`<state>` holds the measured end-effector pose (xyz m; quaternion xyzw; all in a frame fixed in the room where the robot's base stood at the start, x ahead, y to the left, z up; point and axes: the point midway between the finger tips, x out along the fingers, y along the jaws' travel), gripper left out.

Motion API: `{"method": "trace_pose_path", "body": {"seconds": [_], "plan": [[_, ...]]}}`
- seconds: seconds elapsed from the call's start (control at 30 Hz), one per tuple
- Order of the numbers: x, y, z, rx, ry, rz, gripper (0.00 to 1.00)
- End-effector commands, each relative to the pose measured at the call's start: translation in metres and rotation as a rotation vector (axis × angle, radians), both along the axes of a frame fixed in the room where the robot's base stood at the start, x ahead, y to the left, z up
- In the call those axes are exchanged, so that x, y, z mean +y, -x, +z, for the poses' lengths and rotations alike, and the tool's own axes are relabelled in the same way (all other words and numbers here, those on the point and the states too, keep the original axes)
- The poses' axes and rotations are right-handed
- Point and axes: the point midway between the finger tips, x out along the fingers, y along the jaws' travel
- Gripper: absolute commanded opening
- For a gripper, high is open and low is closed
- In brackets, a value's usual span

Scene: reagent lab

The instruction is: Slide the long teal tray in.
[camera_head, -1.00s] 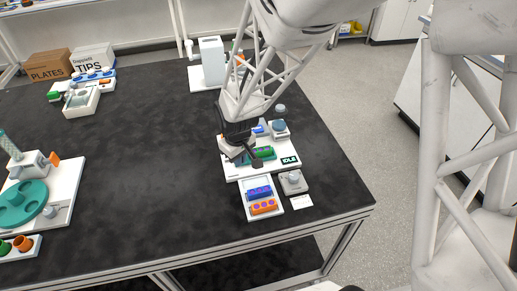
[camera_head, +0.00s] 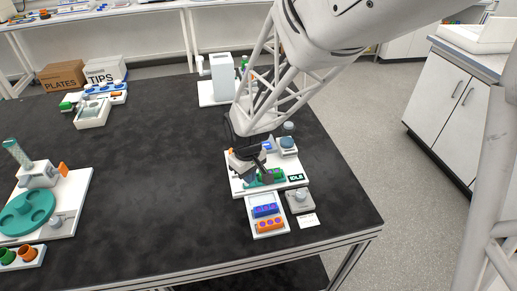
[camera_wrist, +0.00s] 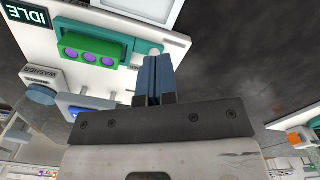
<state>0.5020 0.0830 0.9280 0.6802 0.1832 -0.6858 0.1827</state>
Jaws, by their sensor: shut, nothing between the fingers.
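A white station with a screen reading IDLE (camera_head: 296,178) stands near the table's right side. A green rack with purple round tops (camera_wrist: 90,51) sits on it. A long teal piece (camera_wrist: 125,36), seemingly the tray, runs beside the rack in the wrist view; my fingers partly hide its end. In the head view my gripper (camera_head: 253,178) is low over the station's front left, beside the green rack (camera_head: 272,176). Its blue fingers are together and empty, with the tips (camera_wrist: 155,58) close to a pale knob at the teal piece. Contact cannot be told.
A white tray with a blue and an orange rack (camera_head: 267,217) lies in front of the station, beside a grey-topped device (camera_head: 299,200). A teal round rotor (camera_head: 27,211) stands at the left. The table's middle is clear.

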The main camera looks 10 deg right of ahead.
Motion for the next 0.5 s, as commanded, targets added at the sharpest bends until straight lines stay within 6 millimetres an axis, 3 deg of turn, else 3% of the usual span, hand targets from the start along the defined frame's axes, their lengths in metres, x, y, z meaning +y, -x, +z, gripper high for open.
{"method": "trace_pose_path", "body": {"seconds": [0.2, 0.5], "plan": [[0.000, -0.002, 0.014, -0.006, -0.001, 0.000, 0.00], [0.000, -0.002, 0.019, -0.006, -0.001, 0.000, 0.00]]}}
